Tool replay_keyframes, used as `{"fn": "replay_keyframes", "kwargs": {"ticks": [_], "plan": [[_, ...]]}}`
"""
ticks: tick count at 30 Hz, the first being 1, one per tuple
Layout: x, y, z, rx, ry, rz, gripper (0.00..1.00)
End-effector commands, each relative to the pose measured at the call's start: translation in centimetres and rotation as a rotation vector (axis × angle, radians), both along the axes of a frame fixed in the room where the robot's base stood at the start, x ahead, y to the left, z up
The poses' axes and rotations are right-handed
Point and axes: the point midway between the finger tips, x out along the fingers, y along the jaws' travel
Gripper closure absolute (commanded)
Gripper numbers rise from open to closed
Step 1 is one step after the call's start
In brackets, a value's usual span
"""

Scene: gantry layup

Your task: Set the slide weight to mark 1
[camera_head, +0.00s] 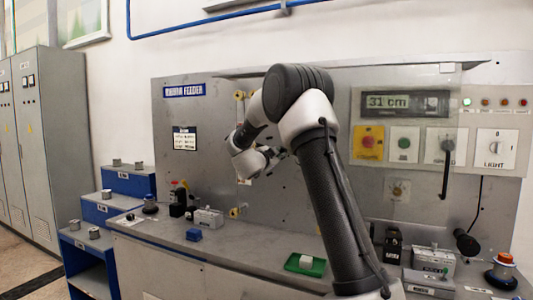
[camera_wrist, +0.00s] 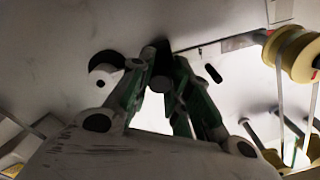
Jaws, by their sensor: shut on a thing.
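My gripper (camera_head: 262,162) is in front of the grey upright panel, left of centre in the head view, partly hidden by my wrist. In the wrist view my gripper (camera_wrist: 160,78) has its dark green fingers brought together around a small dark knob (camera_wrist: 160,58) at the panel face. I take this knob to be part of the slide weight; most of it is hidden by the fingers. A slot (camera_wrist: 213,72) shows just right of the fingers. I cannot read any scale marks or tell which mark the weight is at.
Yellow pulleys (camera_wrist: 298,52) with cords are right of my gripper in the wrist view. A display (camera_head: 405,104) reads 31 cm, above switches and a lever (camera_head: 446,165).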

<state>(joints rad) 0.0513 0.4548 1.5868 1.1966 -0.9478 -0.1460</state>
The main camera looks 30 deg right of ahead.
Motion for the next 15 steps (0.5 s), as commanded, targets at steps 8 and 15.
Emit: {"fn": "replay_keyframes", "kwargs": {"ticks": [8,15], "plan": [[-2.9,-2.3,-0.9,0.001,0.000,-0.001,1.00],[-2.9,-2.3,-0.9,0.001,-0.001,0.000,1.00]]}}
